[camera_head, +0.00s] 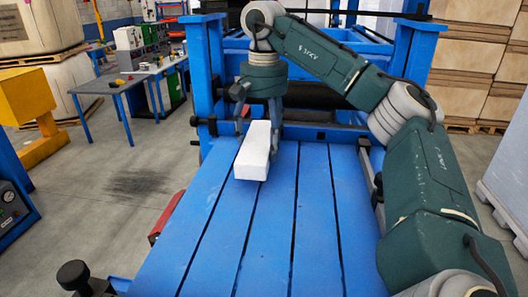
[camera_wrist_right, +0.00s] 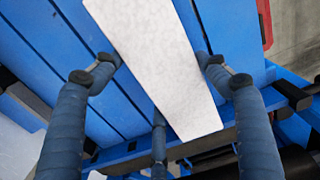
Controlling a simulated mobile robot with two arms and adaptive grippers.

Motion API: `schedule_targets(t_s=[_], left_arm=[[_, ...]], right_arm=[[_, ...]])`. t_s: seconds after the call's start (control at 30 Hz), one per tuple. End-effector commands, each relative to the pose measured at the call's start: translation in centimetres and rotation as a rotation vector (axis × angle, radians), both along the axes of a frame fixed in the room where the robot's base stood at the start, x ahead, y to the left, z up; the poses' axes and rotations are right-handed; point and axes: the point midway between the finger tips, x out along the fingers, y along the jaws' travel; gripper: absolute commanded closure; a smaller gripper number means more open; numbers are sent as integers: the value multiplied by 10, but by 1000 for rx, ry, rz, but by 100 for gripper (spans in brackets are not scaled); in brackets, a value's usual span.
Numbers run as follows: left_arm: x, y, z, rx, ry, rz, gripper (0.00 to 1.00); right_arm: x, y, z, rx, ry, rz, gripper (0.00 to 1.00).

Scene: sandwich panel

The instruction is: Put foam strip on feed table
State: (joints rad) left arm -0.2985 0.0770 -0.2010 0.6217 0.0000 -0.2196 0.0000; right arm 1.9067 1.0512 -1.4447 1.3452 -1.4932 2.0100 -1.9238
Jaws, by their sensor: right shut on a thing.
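The white foam strip (camera_head: 253,152) is at the far left part of the blue slatted feed table (camera_head: 265,230) in the head view, its long side running toward me. My right gripper (camera_head: 258,118) is shut on its far part from above. In the right wrist view the strip (camera_wrist_right: 160,65) lies between the fingers of the right gripper (camera_wrist_right: 160,75), over the blue slats (camera_wrist_right: 85,75). Whether the strip rests on the slats or hangs just above them I cannot tell. My left gripper is not in view.
Blue frame posts (camera_head: 205,75) and dark rollers (camera_head: 325,135) stand behind the feed table. A red part (camera_head: 165,217) and a black knob (camera_head: 73,275) sit along its left edge. The near slats are clear. Stacked wooden boxes (camera_head: 480,60) stand at the back right.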

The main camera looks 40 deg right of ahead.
Motion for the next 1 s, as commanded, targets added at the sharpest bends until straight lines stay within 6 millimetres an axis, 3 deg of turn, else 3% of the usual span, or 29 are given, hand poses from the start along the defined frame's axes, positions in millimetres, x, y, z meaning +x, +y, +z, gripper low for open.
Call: schedule_targets(t_s=[0.2,0.57,0.6,0.67,1.0], left_arm=[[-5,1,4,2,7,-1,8],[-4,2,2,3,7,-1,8],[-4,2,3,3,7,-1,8],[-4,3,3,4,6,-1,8],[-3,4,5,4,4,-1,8]], right_arm=[[-1,-1,-28,0,2,-1,53],[0,0,-33,0,1,-1,53],[0,0,-32,0,1,-1,19],[0,0,-32,0,1,-1,8],[0,0,-30,0,0,-1,8]])
